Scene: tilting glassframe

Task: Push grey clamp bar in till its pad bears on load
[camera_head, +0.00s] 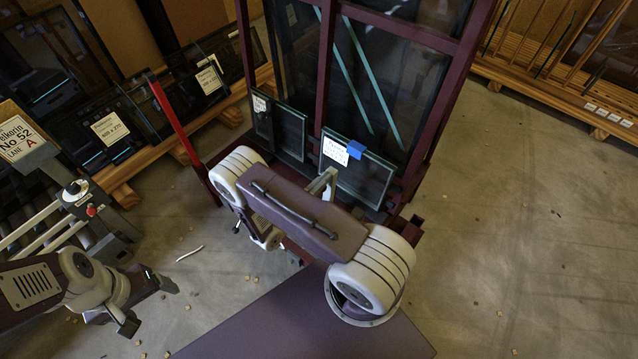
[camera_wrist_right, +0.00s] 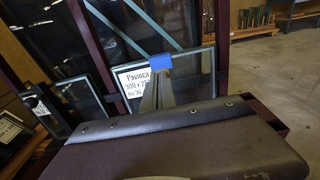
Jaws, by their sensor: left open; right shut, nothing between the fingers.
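The load appears to be a small glass pane (camera_head: 366,184) with a white label and a blue patch (camera_head: 355,150) on its top edge. It leans in a dark red frame (camera_head: 326,75). The same pane (camera_wrist_right: 193,72) shows in the right wrist view. My right gripper (camera_head: 327,180) appears as a narrow grey shape in front of the label, shut and empty; it also shows in the right wrist view (camera_wrist_right: 158,88). I cannot tell whether it touches anything. My left gripper (camera_head: 148,304) is open at the lower left, far from the frame. I cannot make out the grey clamp bar or its pad.
A red bar (camera_head: 174,122) slants left of the frame. Labelled panes (camera_head: 110,128) stand on a wooden rack behind. A roller stand (camera_head: 45,222) with a lane sign is at the left. Another wooden rack (camera_head: 560,95) is at the upper right.

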